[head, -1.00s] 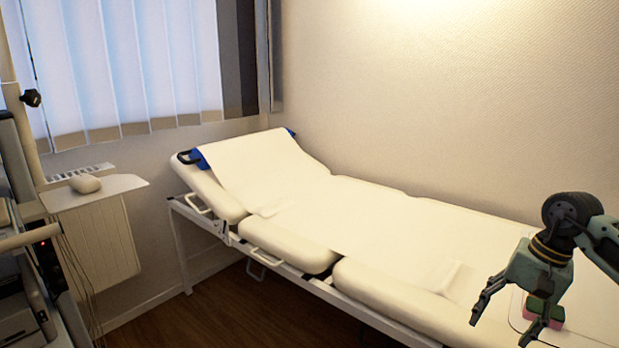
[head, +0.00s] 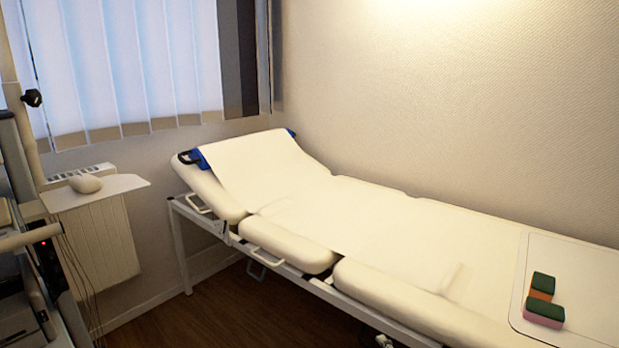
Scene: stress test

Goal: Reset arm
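Neither of my grippers shows in the head view now. Two small sponge-like blocks lie close together on a white tray (head: 590,277) at the right end of the bed. The farther block (head: 541,285) is dark green on top and orange below. The nearer block (head: 544,312) is dark green on top and pink below. Nothing covers them.
A cream examination bed (head: 385,225) with a raised head end runs along the wall. A small shelf (head: 120,186) with a rounded white object (head: 85,184) and medical equipment (head: 30,270) stand at the left. The wooden floor (head: 235,315) before the bed looks clear.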

